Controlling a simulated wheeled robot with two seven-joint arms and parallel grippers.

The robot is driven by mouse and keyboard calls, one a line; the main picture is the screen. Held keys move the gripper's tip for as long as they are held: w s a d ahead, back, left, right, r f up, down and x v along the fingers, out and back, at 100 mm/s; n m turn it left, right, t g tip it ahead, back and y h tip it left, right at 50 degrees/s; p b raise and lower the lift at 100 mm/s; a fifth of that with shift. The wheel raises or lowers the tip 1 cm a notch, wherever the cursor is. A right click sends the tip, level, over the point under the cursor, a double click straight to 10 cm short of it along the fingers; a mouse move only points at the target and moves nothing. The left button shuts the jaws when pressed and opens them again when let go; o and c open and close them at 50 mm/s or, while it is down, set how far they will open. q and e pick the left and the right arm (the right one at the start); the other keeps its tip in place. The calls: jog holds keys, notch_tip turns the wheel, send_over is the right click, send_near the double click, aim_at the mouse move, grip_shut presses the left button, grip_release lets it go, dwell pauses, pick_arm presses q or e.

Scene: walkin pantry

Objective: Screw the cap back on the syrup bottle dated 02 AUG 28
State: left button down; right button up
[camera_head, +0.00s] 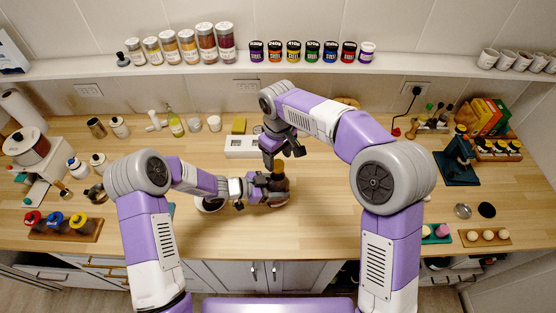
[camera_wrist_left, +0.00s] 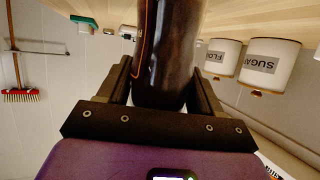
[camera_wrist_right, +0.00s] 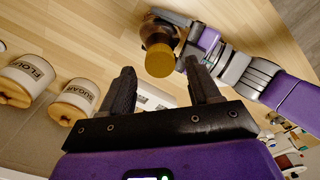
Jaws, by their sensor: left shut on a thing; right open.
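A dark brown bottle (camera_head: 280,186) stands on the counter in front of me; its date is not readable. My left gripper (camera_head: 264,192) is shut on it from the left. In the left wrist view the dark bottle (camera_wrist_left: 166,55) sits between the fingers. A golden-brown round cap (camera_wrist_right: 160,60) shows on top of the bottle in the right wrist view; I cannot tell whether it is screwed tight. My right gripper (camera_head: 285,152) is open and empty, above and just behind the bottle top. Its fingers (camera_wrist_right: 160,90) are apart from the cap.
A round white dish (camera_head: 209,204) is partly hidden by my left arm. Flour (camera_wrist_right: 25,78) and sugar (camera_wrist_right: 75,100) canisters show in the right wrist view. The counter right of the bottle is clear.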

pick_arm(q)
jog(key=shift+f, duration=0.1)
pick_arm(e)
jog(key=shift+r, duration=1)
jog(key=shift+r, duration=0.1)
jog(key=shift+c, duration=0.3)
jog(key=shift+s+r, duration=0.1)
jog(key=shift+r, duration=1.55)
jog(key=shift+f, duration=0.1)
jog(key=shift+f, duration=3.95)
jog(key=shift+c, duration=0.3)
grip_shut()
